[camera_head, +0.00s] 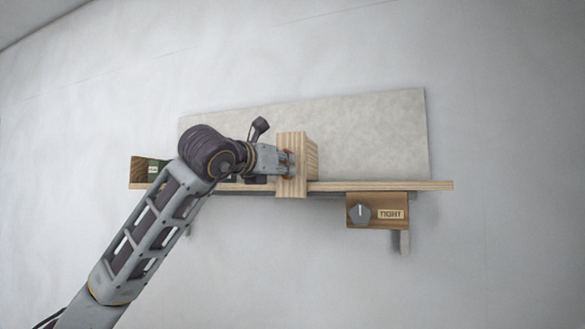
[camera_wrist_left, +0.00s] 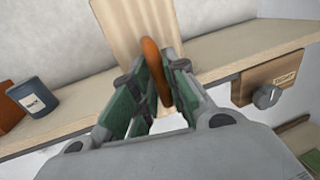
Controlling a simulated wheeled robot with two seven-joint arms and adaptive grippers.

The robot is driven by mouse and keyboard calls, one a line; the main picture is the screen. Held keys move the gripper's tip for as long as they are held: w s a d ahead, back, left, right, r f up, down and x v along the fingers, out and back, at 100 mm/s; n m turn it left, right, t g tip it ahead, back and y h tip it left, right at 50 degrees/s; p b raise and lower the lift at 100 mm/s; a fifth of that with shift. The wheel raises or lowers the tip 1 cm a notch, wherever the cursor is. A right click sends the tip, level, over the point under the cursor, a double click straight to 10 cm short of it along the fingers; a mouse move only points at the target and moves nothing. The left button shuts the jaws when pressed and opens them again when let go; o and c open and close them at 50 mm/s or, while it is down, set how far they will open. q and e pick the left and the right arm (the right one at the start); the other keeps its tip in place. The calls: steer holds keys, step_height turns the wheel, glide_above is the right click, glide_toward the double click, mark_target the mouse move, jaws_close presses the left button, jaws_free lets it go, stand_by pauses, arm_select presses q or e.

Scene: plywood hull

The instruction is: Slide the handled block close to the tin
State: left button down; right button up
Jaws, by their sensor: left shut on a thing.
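The handled block (camera_head: 311,158) is a pale wooden block standing upright on the wall shelf, right of my left gripper in the head view. The wrist view shows its broad face (camera_wrist_left: 128,25) and an orange-brown handle (camera_wrist_left: 154,62) in front. My left gripper (camera_head: 288,163) is shut on this handle, its green-padded fingers (camera_wrist_left: 164,85) on either side. The tin (camera_wrist_left: 34,97) is dark blue-grey with a white label and stands on the shelf, apart from the block and left of it in the wrist view. In the head view I cannot make out the tin behind my arm.
The narrow wooden shelf (camera_head: 385,186) is clear right of the block. A wooden box with a grey knob (camera_head: 360,212) hangs under the shelf at right. A pale panel (camera_head: 375,135) backs the shelf.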

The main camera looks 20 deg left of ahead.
arm_select(q)
steer(key=a+b, duration=0.1)
steer(key=a, duration=1.5)
steer(key=shift+w+a+f+b, duration=0.2)
steer(key=shift+w+a+b, duration=0.1)
steer(key=shift+w+a, duration=0.05)
steer(key=c, duration=1.5)
jaws_free()
steer(key=shift+s+d, duration=0.1)
steer(key=shift+a, duration=0.25)
steer(key=shift+d+r, duration=0.1)
